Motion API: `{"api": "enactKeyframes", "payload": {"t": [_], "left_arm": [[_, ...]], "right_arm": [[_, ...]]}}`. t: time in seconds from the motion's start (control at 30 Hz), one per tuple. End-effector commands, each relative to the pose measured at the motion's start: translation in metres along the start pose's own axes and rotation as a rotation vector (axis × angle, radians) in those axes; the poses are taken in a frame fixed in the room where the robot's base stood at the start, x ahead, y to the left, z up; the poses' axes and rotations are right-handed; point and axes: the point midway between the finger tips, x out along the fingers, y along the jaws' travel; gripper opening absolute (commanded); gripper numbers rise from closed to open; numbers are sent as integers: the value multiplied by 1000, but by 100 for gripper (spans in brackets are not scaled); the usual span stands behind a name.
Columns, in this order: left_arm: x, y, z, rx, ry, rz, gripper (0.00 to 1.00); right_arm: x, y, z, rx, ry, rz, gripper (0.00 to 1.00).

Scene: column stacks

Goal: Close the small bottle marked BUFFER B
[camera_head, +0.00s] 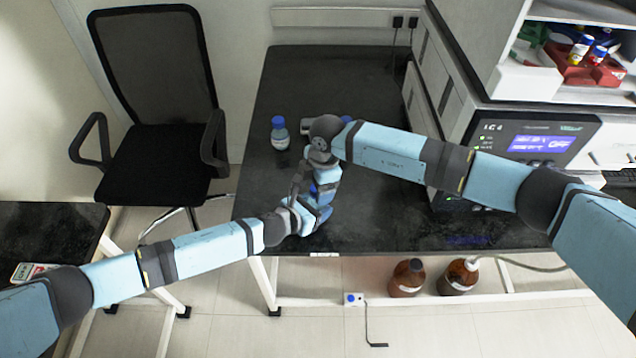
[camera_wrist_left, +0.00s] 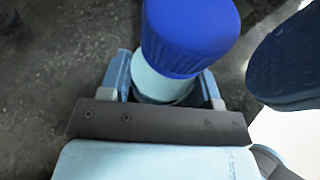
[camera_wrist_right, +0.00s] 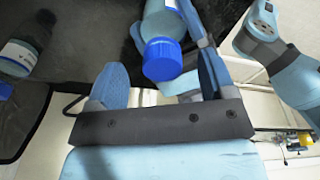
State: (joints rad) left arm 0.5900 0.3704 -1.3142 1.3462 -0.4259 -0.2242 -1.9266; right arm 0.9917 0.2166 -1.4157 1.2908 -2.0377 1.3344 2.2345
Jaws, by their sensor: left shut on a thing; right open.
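My left gripper (camera_wrist_left: 165,85) is shut on a small pale bottle (camera_wrist_left: 158,83) with a blue cap (camera_wrist_left: 188,38). The cap sits over the bottle's mouth; I cannot tell whether it is tight. My right gripper (camera_wrist_right: 157,85) is open. In the right wrist view the held bottle (camera_wrist_right: 165,22) and its cap (camera_wrist_right: 162,60) show between and beyond its fingers. In the head view both grippers meet near the bench's front left, where my arms mostly hide the bottle. No label on it is readable, so I cannot confirm BUFFER B.
Another blue-capped bottle (camera_head: 280,138) stands on the black bench (camera_head: 300,75), behind and left of the grippers. A further blue cap (camera_head: 347,119) shows partly behind my right arm. An instrument (camera_head: 530,140) stands at the right. The back of the bench is clear.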

Motion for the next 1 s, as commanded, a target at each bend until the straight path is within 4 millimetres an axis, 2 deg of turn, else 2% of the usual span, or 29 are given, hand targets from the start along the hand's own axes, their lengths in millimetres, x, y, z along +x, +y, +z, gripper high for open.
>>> {"api": "enactKeyframes", "payload": {"t": [0.03,0.17,0.27,0.5,0.7,0.83,1.0], "left_arm": [[4,-4,23,16,-37,-12,0],[4,-4,23,15,-37,-12,0],[3,-4,23,13,-36,-11,0],[2,-2,18,8,-28,-7,0],[2,-2,16,6,-23,-6,0],[1,-1,15,6,-22,-6,0],[1,-1,14,5,-21,-5,0]], "right_arm": [[20,-12,8,8,-21,-31,77],[10,-11,8,7,-19,-28,77],[-7,-11,7,5,-18,-26,77],[-67,-6,3,1,-8,-9,77],[-104,-3,1,1,-4,-1,77],[-116,-3,0,1,-2,1,77],[-122,-2,0,0,-1,2,77]]}}
